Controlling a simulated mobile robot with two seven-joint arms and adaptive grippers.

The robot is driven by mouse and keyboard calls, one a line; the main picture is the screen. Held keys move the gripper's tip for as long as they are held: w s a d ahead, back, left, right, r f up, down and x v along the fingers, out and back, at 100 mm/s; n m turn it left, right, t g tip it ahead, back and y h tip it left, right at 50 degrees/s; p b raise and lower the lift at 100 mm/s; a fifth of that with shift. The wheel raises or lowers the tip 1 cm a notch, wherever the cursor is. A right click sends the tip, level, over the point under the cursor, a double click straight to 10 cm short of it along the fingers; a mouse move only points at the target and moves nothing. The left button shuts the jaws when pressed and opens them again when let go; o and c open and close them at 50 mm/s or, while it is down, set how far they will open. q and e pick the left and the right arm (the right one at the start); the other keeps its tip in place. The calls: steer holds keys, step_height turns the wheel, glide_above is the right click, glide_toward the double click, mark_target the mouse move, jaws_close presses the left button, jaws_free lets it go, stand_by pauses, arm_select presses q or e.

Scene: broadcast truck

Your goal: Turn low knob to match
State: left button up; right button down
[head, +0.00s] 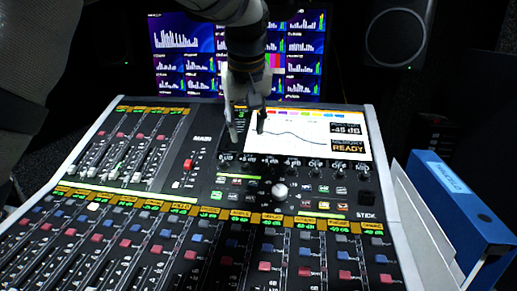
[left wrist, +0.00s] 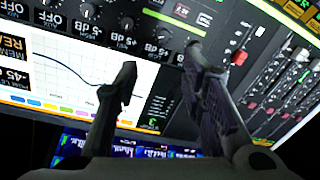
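A row of small black knobs (head: 318,165) runs below the white screen on the mixing console; I cannot read which one is the low knob. The knobs also show in the left wrist view (left wrist: 127,23), upside down, with dB and OFF labels. The screen (head: 310,134) shows a curve, "-45 dB" and "READY". My left gripper (head: 247,138) points down over the screen's left part and the row's left end. Its two fingers are apart, with nothing between them, also in the left wrist view (left wrist: 162,62). It appears clear of the knobs. My right gripper is out of view.
A pale ball-topped stick (head: 279,190) stands up just in front of the knob row. Faders (head: 264,266) fill the console's front and left. A monitor (head: 180,62) stands behind. A blue binder (head: 462,215) and a speaker (head: 397,35) are at the right.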

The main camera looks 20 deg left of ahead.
mark_target(245, 164)
arm_select(q)
steer(key=x, duration=0.7)
steer(key=s+b+x, duration=0.1)
steer(key=x, duration=0.3)
steer(key=shift+w+f, duration=0.1)
steer(key=shift+f, duration=0.2)
jaws_close()
